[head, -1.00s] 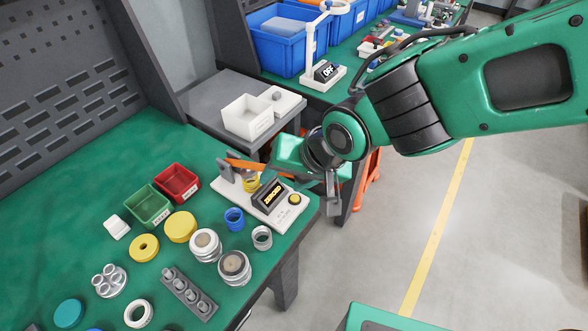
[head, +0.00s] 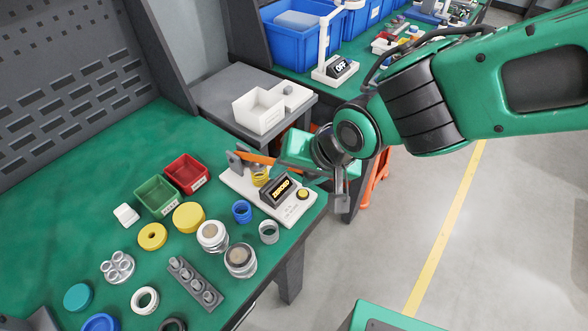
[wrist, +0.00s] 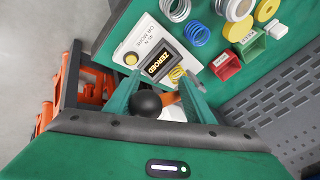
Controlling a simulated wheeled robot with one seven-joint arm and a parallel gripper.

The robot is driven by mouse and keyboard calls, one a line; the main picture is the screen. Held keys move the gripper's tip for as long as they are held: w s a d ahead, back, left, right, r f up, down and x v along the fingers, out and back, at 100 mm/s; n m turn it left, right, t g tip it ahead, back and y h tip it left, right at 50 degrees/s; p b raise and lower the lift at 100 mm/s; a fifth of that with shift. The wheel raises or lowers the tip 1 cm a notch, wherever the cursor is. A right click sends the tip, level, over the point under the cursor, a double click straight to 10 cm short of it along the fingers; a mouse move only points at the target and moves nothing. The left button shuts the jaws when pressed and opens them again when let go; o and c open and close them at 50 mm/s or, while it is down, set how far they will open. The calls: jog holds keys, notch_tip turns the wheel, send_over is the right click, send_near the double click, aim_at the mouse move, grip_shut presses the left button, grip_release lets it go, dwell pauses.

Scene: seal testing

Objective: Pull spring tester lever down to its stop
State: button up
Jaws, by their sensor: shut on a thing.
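The spring tester (head: 232,183) is a white base at the right edge of the green bench. It has a black display reading ZEROED (head: 280,189) and a yellow button (head: 303,193). A yellow spring (head: 260,177) stands under its orange lever (head: 255,158), which looks close to level. My gripper (head: 283,153) is shut on the lever's free end. In the wrist view, the lever's black ball knob (wrist: 146,103) lies between the green fingers of my gripper (wrist: 157,92). The spring (wrist: 176,74) shows beyond them. Whether the lever touches the spring is unclear.
A blue spring (head: 242,211) and a grey spring (head: 268,232) stand close to the tester. Red (head: 186,170) and green (head: 155,196) bins sit to its left. A grey side table holds a white box (head: 258,110) behind. Open floor lies to the right.

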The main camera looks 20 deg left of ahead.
aim_at(310, 177)
jog(key=shift+w+r, duration=0.15)
jog(key=shift+w, duration=0.55)
jog(key=o, duration=0.8)
jog(key=shift+o, duration=0.2)
jog(key=shift+s+d+r, duration=0.1)
jog(key=shift+s+r, duration=0.1)
jog(key=shift+s, duration=0.3)
jog(key=shift+s+d+r, duration=0.1)
jog(key=shift+s+r, duration=0.05)
jog(key=shift+s, duration=0.35)
jog(key=shift+s+d+r, duration=0.25)
jog(key=shift+s+d, duration=0.1)
jog(key=shift+d, duration=0.3)
jog(key=shift+s+d+r, duration=0.25)
jog(key=shift+s+d, duration=0.1)
jog(key=shift+d, duration=0.25)
jog(key=s+d+r, duration=0.3)
jog(key=d, duration=0.4)
jog(key=shift+d, duration=0.3)
jog(key=shift+r, duration=0.2)
jog(key=v, duration=1)
jog(key=shift+d+r, duration=0.2)
